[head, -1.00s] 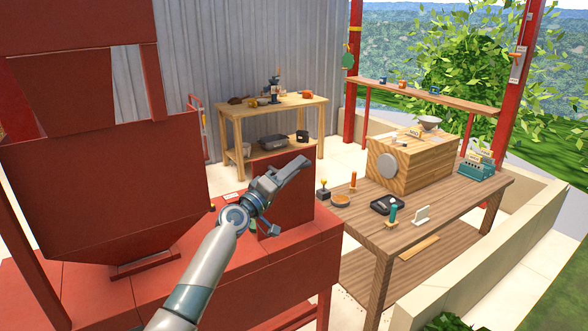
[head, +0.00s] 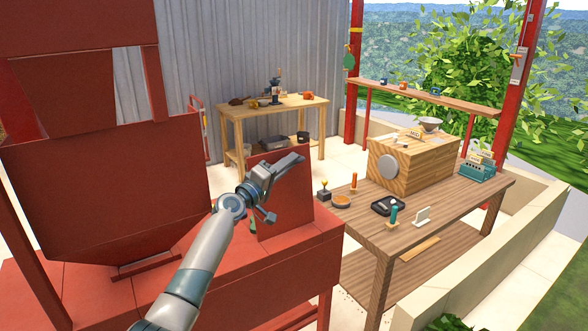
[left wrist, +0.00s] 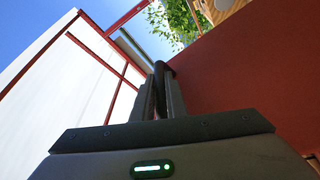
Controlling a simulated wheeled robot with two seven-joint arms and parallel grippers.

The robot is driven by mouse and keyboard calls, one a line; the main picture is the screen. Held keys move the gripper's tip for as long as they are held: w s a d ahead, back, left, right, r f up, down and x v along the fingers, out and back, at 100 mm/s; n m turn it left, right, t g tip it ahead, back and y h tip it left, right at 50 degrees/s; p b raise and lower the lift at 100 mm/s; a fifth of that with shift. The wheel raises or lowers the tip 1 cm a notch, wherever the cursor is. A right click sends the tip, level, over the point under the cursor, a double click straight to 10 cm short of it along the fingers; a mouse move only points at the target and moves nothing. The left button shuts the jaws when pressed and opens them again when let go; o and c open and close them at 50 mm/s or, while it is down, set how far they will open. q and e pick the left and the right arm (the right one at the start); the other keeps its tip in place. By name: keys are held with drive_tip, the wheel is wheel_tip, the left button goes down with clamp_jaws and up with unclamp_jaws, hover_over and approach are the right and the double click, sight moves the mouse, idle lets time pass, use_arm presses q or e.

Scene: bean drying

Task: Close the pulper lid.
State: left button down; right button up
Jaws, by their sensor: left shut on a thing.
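The pulper lid (head: 292,208) is a flat red panel standing steeply upright on the red machine top (head: 215,268) in the head view. It fills the right side of the left wrist view (left wrist: 245,85). My left gripper (head: 285,164) is at the lid's upper part, on its near face. In the left wrist view my fingers (left wrist: 162,95) are close together on a dark rounded piece (left wrist: 160,70) beside the red panel, which looks like the lid's handle. The grip itself is hidden in the head view. My right gripper is not in view.
A large red hopper (head: 105,190) stands left of my left arm. A wooden table (head: 440,215) with a wooden box (head: 412,163) and small tools stands to the right. A workbench (head: 275,108) is behind. Floor shows between them.

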use_arm(q)
drive_tip(key=shift+w+a+f+n, duration=0.1)
drive_tip(key=shift+w+a+n, duration=0.65)
drive_tip(key=shift+w, duration=0.3)
drive_tip(key=c, duration=1.8)
unclamp_jaws()
drive_tip(key=shift+o, duration=0.2)
drive_tip(key=shift+s+a, duration=0.1)
drive_tip(key=b+v, duration=0.3)
drive_tip(key=v, duration=1.4)
drive_tip(key=shift+s+r, duration=0.15)
drive_tip(key=shift+r, duration=0.1)
